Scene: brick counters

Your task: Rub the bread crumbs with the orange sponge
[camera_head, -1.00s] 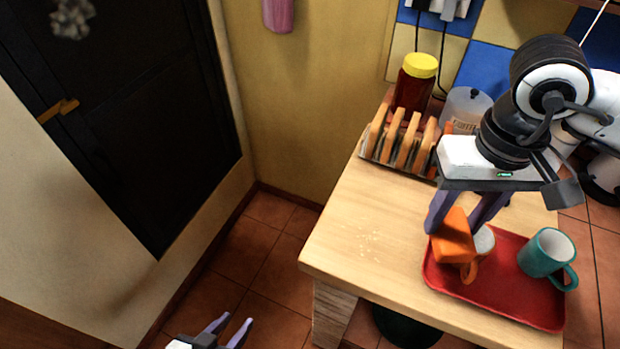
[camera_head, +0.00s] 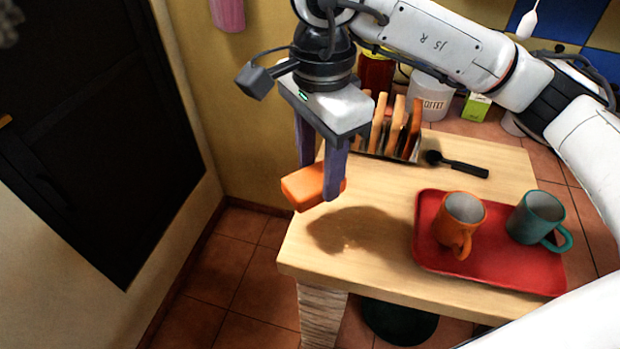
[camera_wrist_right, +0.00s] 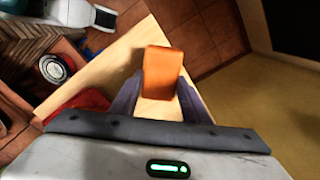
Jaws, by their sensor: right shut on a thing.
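The orange sponge (camera_head: 302,188) is a small block held between the purple fingers of my right gripper (camera_head: 320,184). It is in the air over the left part of the wooden counter, and its shadow falls on the top below. The right wrist view also shows the sponge (camera_wrist_right: 162,72) between the fingers, sticking out past their tips. The bread crumbs (camera_head: 346,242) are faint specks on the wood, mostly within the shadow, and hard to make out. The sponge is above them and apart from the counter. My left gripper is not in view.
A red tray (camera_head: 480,270) at the right holds an orange mug (camera_head: 460,218) and a teal mug (camera_head: 537,217). A toast rack (camera_head: 390,130) with bread slices stands at the back, beside a black spoon-like utensil (camera_head: 460,165). The counter's front-left edge is close to the crumbs.

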